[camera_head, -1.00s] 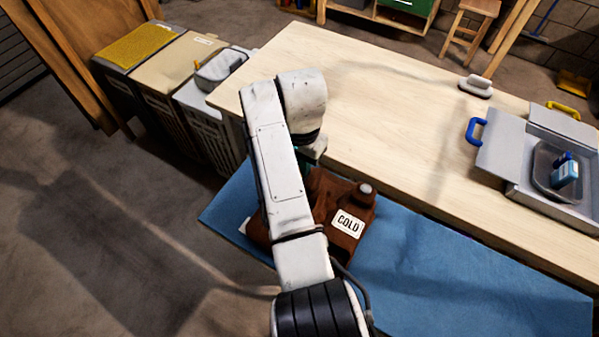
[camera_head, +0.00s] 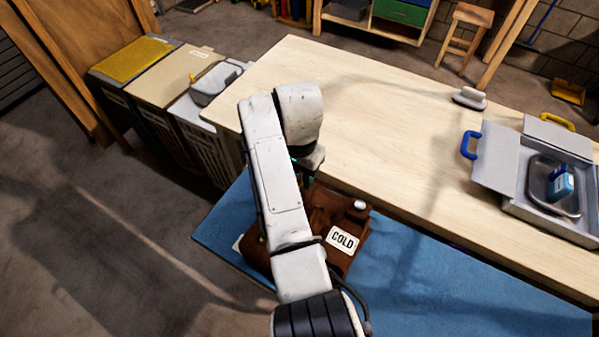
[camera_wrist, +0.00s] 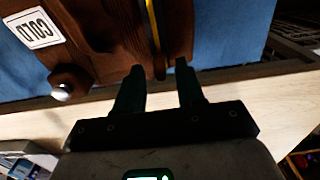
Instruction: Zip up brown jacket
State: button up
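The brown jacket (camera_head: 325,208) lies on a blue mat, with a white tag (camera_head: 343,240) reading COLD. My arm covers part of it in the head view. In the wrist view the jacket (camera_wrist: 110,40) fills the upper middle, and a thin yellow line (camera_wrist: 152,25) runs down it to a dark slit at its near edge. My gripper (camera_wrist: 158,76) is open, its two dark fingers spread on either side of the lower end of that slit. Nothing shows clearly gripped between them. A zip pull cannot be made out. The fingertips are hidden in the head view.
The blue mat (camera_head: 440,280) lies along the front of the pale wooden table (camera_head: 390,130). A grey open case (camera_head: 500,165) holding a tray and blue bottle stands right. A brush (camera_head: 470,97) lies at the back. Hampers (camera_head: 150,85) stand left. The table's middle is clear.

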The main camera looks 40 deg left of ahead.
jog(key=shift+r, duration=0.1)
notch_tip(320, 180, up, 10)
jog(key=shift+r, duration=0.25)
dwell(0.7)
